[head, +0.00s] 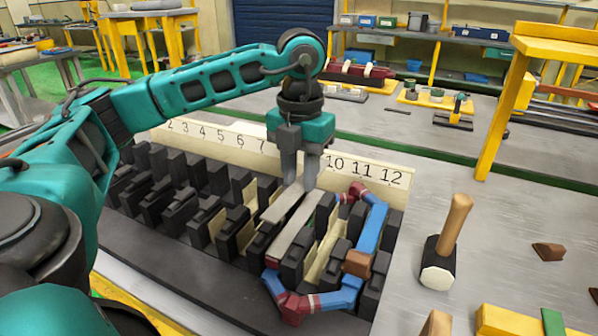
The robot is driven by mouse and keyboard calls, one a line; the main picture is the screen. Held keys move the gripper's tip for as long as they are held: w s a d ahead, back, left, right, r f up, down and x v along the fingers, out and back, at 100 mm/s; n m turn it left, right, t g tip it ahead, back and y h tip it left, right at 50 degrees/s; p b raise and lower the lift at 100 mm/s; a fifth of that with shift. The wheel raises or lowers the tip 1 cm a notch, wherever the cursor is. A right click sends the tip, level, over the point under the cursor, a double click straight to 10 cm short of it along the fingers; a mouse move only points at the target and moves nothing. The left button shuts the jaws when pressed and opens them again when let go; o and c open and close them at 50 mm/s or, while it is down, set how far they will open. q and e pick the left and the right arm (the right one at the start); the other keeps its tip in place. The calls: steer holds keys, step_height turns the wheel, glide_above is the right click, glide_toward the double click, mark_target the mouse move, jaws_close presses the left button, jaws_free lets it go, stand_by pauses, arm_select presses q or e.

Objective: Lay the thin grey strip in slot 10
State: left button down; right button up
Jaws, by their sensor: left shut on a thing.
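My left gripper (301,181) is shut on the thin grey strip (294,232). It holds the strip near its far end, below the number board. The strip slants toward the near left, over the black teeth to the left of the blue coil. I cannot tell whether it touches the slot floor or hangs just above. The black toothed stator block (185,257) carries a cream number board (228,141) at its back. The label 10 shows just right of my gripper, which hides the labels around 8 and 9. My right gripper is not in view.
A blue coil with red and brown bands (372,229) sits on the right part of the block, close to the strip. A mallet (446,245) stands on the grey table to the right. A yellow post (506,105) rises behind it. Cream liners (228,226) show in several slots.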

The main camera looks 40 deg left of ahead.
mark_target(299, 185)
arm_select(q)
steer(key=shift+a+f+n, duration=0.1)
steer(key=shift+a+n, duration=0.05)
steer(key=shift+n, duration=0.25)
step_height(299, 185, down, 3)
steer(key=b, duration=0.3)
steer(key=shift+f, duration=0.5)
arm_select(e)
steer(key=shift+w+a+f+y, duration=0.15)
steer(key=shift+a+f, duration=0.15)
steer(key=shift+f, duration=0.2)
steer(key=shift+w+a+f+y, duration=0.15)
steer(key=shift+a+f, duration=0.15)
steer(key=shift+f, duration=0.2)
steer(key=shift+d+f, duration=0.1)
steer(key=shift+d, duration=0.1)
arm_select(q)
steer(key=shift+f+b, duration=0.25)
steer(key=shift+b, duration=0.2)
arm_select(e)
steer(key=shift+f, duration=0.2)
